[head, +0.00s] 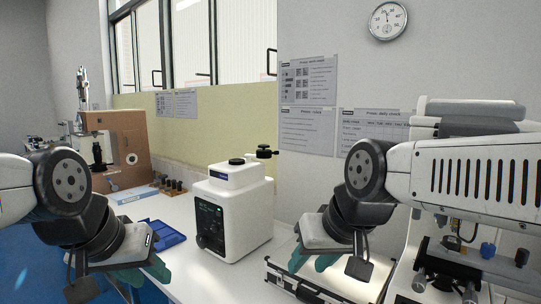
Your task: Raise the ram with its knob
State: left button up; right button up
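A white bench machine (233,216) stands in the middle of the bench, with a black knob (265,151) standing out at its upper right and a dark dial low on its front. A second machine (467,262) at the right edge is largely hidden behind my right arm; its lower parts and black knobs show. I cannot tell which machine has the ram. My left gripper (119,276) hangs at the lower left, in front of the bench.
A brown machine (127,137) stands at the back left. A blue tray (165,236) and a rack of small dark pieces (172,187) lie left of the white machine. Some bare bench shows in front of the white machine.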

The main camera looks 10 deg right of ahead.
aim_at(202, 241)
jog(key=k+l, duration=0.7)
jog(key=u, duration=0.5)
jog(key=i+j, duration=0.4)
jog(key=i+j+u, duration=0.1)
jog(key=i+j, duration=0.3)
jog(key=i, duration=0.15)
jog(key=i+j, duration=0.35)
jog(key=i, duration=0.15)
jog(key=i+j+u, duration=0.15)
jog(key=i+j, duration=0.2)
jog(key=i+l, duration=0.1)
jog(key=l, duration=0.15)
jog(key=z, duration=0.05)
